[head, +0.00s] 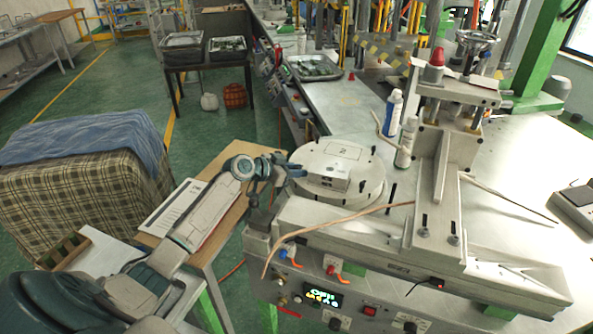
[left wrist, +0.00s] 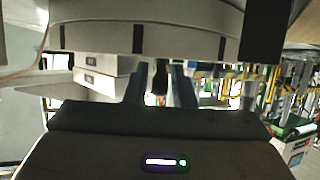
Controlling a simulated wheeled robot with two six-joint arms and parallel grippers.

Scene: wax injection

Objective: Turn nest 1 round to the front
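The round pale turntable (head: 374,192) sits on the bench with dark marks around its rim. A pale block with a small label (head: 325,180) lies on its near side; no nest number is legible. A second pale plate with a dark mark (head: 345,151) lies towards the back. My left gripper (head: 297,172) is at the turntable's left edge, close to the block. In the left wrist view the turntable rim (left wrist: 180,38) fills the top and the labelled block (left wrist: 92,78) is left of my fingers (left wrist: 160,84). The fingers are apart with a dark piece between them; contact is unclear. My right gripper is out of view.
A metal press frame (head: 450,150) stands right of the turntable. White bottles (head: 391,112) stand behind it. A beige hose (head: 365,213) crosses in front. A control panel (head: 345,305) is below. A wooden table with papers (head: 190,215) lies under my left arm.

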